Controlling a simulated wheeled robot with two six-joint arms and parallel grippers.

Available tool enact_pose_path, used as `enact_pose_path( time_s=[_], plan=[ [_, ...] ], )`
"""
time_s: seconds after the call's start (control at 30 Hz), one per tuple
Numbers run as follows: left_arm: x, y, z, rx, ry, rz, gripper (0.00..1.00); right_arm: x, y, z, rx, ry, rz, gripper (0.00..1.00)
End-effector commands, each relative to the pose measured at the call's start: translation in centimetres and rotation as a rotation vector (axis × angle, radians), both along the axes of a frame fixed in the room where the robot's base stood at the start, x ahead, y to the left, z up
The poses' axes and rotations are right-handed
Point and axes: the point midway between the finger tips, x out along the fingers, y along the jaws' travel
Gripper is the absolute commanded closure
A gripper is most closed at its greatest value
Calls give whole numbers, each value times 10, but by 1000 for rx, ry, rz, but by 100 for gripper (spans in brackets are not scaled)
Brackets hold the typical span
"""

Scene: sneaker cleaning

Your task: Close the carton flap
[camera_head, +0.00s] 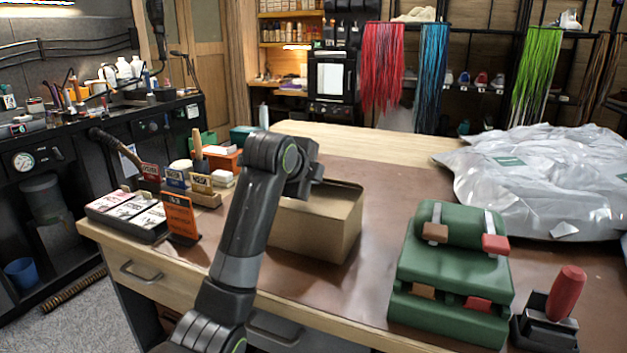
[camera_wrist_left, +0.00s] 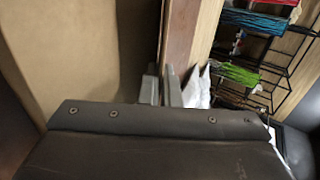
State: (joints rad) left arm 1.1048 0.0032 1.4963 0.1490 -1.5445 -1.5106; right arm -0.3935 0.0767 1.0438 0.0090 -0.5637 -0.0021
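The brown cardboard carton (camera_head: 318,228) stands on the brown work mat near the middle of the table. My left arm crosses in front of its left side and hides part of its top. My left gripper (camera_head: 312,178) is at the carton's upper back-left area; whether it touches the cardboard is unclear. The flap's exact angle is hard to tell. My right gripper is not in view.
A red-handled tool (camera_head: 566,293) stands at the front right. A crumpled silvery bag (camera_head: 545,185) lies at the back right. An orange card (camera_head: 180,217) and trays are on the left.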

Motion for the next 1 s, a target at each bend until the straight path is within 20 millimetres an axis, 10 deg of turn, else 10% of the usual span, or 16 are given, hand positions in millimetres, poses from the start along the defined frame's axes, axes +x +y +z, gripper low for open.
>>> enact_pose_path(
  time_s=[0.37, 0.53, 1.0],
  plan=[
    [-1, 0, -1, -2, -8, 0, 100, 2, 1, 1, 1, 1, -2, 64],
    [0, 0, -1, -2, -8, 0, 75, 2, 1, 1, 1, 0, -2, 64],
    [0, 0, 0, 1, 2, 0, 75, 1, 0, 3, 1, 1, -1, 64]
  ],
)
